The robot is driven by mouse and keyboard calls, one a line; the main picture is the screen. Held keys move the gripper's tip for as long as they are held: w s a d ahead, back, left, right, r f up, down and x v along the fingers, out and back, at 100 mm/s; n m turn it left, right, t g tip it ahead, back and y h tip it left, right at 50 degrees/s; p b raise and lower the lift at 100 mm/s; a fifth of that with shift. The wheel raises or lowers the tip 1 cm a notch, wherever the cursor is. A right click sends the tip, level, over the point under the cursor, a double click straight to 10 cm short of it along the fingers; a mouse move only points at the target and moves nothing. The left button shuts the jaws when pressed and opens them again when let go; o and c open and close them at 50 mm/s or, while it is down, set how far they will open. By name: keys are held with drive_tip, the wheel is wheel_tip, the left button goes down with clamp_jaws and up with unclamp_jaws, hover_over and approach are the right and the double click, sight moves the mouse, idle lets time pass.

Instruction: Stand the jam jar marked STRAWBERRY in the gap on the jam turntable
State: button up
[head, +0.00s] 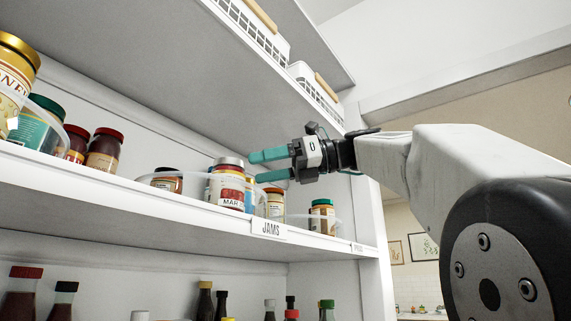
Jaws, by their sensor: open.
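The jam turntable sits on the shelf behind the JAMS label (269,228); its clear rim (146,179) shows at the left. On it, a silver-lidded jar (228,187) with a red label reading "MAR" stands at the front. A dark-lidded jar (167,181) stands behind to the left, and a small jar (275,205) to the right. I cannot read STRAWBERRY on any jar, and the gap cannot be made out. My gripper (257,167) is open, its teal fingers pointing left, beside the silver-lidded jar's upper right; whether they touch it is unclear.
Another green-lidded jar (321,216) is at the right. Wire baskets (255,27) sit on the shelf above; bottles (22,295) stand below.

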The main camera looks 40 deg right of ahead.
drive_tip(key=shift+v, duration=2.25)
